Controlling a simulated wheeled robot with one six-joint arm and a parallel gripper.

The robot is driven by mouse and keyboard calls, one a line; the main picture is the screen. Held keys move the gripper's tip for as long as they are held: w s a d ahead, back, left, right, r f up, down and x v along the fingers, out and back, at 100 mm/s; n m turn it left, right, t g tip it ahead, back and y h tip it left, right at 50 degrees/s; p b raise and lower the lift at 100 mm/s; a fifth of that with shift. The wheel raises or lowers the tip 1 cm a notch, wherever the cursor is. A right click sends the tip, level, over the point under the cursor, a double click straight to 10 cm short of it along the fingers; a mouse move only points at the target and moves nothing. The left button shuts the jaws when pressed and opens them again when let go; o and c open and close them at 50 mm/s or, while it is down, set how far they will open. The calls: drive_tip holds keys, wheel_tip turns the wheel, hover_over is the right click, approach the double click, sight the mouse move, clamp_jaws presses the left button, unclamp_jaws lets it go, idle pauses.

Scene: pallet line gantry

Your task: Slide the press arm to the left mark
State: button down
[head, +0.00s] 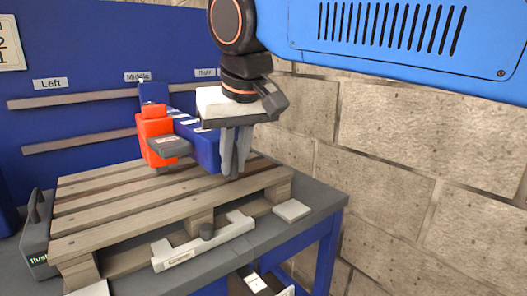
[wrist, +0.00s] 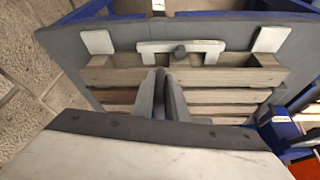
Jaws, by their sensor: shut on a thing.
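The press arm (head: 205,150) is a blue beam reaching out from the back panel over the pallet, with a red-orange block (head: 156,135) on its left side. It stands near the "Middle" label (head: 137,76). The "Left" label (head: 50,84) is further left on the panel. In the wrist view my gripper (wrist: 165,95) shows over the slats, and a blue part of the press arm (wrist: 280,130) shows at right.
A wooden pallet (head: 100,205) lies on the grey table (head: 318,197) under the press arm. A white bar with a dark knob (head: 207,232) and a white plate (head: 292,210) lie at the front. A grey box (head: 37,235) stands at left. A block wall (head: 420,170) closes the right side.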

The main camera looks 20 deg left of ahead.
drive_tip(key=s+a, duration=1.4)
drive_tip(key=s, duration=0.4)
drive_tip(key=shift+s+a, duration=0.25)
drive_tip(key=c, duration=1.8)
unclamp_jaws()
drive_tip(key=shift+s+a, duration=0.1)
drive_tip(key=shift+s, duration=0.05)
drive_tip(key=shift+o, duration=0.2)
drive_tip(key=v, duration=1.7)
drive_tip(key=shift+r, duration=0.2)
